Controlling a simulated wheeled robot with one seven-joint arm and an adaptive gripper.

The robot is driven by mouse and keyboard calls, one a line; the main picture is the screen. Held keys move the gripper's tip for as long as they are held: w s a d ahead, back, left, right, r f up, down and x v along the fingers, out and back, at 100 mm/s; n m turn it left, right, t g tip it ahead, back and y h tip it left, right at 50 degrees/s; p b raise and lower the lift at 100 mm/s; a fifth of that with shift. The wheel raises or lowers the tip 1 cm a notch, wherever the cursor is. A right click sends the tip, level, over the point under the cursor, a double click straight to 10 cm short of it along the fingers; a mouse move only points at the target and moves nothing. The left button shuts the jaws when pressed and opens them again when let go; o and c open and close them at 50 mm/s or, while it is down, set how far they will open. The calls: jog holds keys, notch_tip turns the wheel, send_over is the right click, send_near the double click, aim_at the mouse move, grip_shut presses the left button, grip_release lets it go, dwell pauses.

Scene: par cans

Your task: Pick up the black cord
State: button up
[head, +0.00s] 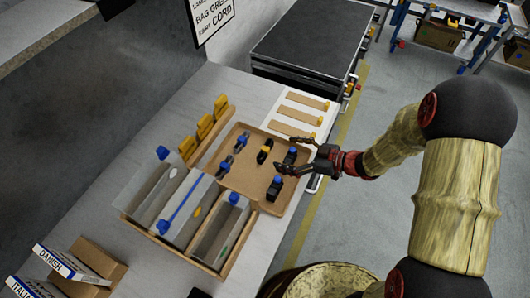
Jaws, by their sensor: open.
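A shallow brown tray (252,182) on the light worktop holds several small dark items. One is a black piece with a yellow part (264,151) near the tray's middle. Two black pieces with blue ends, an upper one (290,156) and a lower one (274,188), lie on the tray's right side. Which of these is the black cord I cannot tell for sure. My gripper (296,155) is open and empty, reaching in from the right over the tray's right edge. Its fingers point left and overlap the upper black piece in view; contact is not clear.
A divided box (185,210) with grey panels stands left of the tray. Yellow clips (205,126) line a strip behind. Tan tags (300,114) lie at the back right. A dark cabinet (315,40) stands beyond. Signs and boxes (68,262) sit at lower left.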

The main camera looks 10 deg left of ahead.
aim_at(269, 150)
jog(key=b+x, duration=0.3)
jog(key=x, duration=0.3)
jog(key=shift+a+r, duration=0.15)
jog(key=shift+a, duration=0.05)
jog(key=shift+c, duration=1.1)
jog(key=c, duration=0.7)
